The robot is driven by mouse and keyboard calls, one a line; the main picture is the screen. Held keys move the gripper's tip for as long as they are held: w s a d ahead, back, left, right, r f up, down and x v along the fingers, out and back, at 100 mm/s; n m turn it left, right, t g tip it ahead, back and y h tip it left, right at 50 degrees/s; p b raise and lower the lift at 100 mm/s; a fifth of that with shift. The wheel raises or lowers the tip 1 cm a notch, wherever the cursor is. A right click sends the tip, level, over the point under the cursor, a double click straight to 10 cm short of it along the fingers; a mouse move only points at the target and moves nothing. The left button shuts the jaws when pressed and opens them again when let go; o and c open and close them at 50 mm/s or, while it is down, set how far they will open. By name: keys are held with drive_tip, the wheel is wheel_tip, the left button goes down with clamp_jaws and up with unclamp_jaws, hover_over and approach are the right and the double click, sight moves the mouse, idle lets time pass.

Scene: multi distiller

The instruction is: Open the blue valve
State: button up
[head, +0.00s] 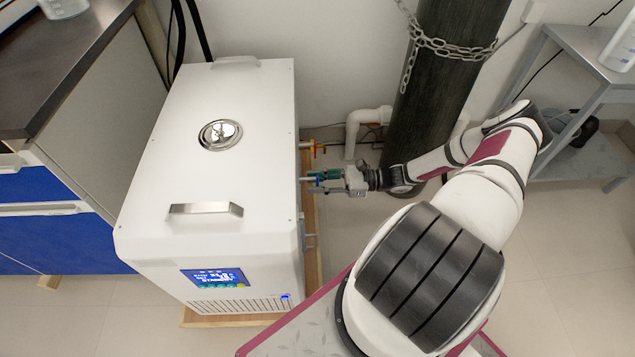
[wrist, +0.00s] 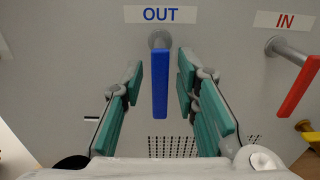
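The blue valve is a flat blue lever (wrist: 160,95) in the wrist view, hanging straight down from a grey stub pipe under an "OUT" label (wrist: 161,14). My gripper (wrist: 159,78) is open, with its green-padded fingers on either side of the lever. Gaps show between the lever and both fingers, the right one narrower. In the head view my gripper (head: 327,181) is at the right side of the white machine (head: 205,175). There the blue lever is mostly hidden by the fingers.
A red lever (wrist: 299,87) under an "IN" label (wrist: 287,21) is to the right in the wrist view. A yellow handle (wrist: 306,127) is below it. A dark cylinder with a chain (head: 440,90) and a white pipe (head: 364,126) stand behind my arm.

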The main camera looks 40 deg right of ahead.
clamp_jaws()
drive_tip(key=shift+n, duration=0.4)
drive_tip(key=n, duration=0.5)
drive_tip(key=w+r+n, duration=0.1)
drive_tip(key=n, duration=0.5)
drive_tip(key=d+r+n, duration=0.1)
drive_tip(key=n, duration=0.5)
drive_tip(key=shift+w, duration=0.3)
drive_tip(key=shift+n, duration=0.3)
drive_tip(key=shift+o, duration=1.6)
unclamp_jaws()
